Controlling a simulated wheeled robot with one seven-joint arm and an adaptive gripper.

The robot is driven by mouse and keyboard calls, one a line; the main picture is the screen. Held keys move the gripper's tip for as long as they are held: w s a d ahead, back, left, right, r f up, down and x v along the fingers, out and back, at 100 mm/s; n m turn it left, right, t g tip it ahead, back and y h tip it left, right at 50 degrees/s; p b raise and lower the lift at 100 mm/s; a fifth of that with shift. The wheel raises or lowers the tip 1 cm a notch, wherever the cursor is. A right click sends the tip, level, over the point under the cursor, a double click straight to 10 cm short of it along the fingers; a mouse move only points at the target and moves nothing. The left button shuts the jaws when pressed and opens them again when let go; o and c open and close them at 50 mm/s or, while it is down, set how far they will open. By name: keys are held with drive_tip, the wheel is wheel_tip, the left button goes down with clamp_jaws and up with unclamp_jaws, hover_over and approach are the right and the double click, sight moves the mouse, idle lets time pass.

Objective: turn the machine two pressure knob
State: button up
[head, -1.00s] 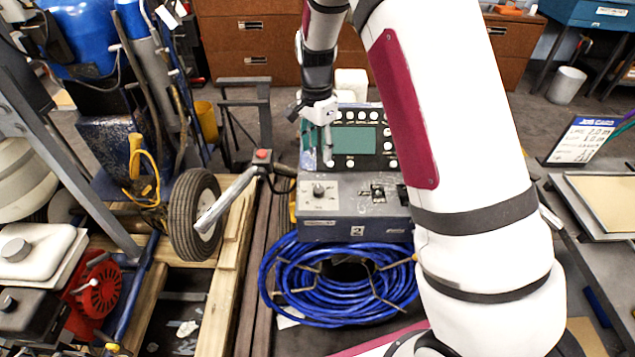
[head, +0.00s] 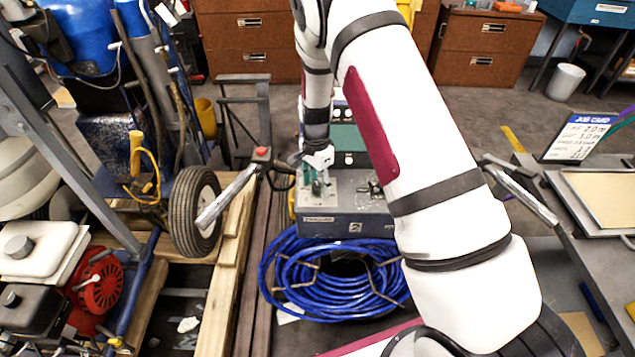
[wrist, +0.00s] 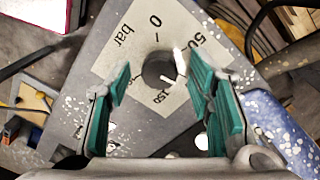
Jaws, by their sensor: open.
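The pressure knob (wrist: 157,70) is a dark round knob with a white pointer, set on a pale dial plate (wrist: 115,42) marked "bar", 0, 50 and 150. The pointer sits on the side toward the 50 mark. The dial is on the grey control box labelled 2 (head: 345,227). My gripper (wrist: 160,80) is open, its green-padded fingers on either side of the knob in the wrist view, with gaps showing. In the head view my gripper (head: 317,184) is over the box's left part and hides the knob. I cannot tell how far down the fingertips reach.
A coiled blue hose (head: 285,285) hangs in front of the box. A grey handlebar with a red button (head: 262,154) stands close to its left. A panel with white knobs (head: 347,135) rises behind, partly hidden by my arm. A job card (head: 580,137) stands right.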

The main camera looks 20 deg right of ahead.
drive_tip(key=shift+f, duration=0.1)
clamp_jaws()
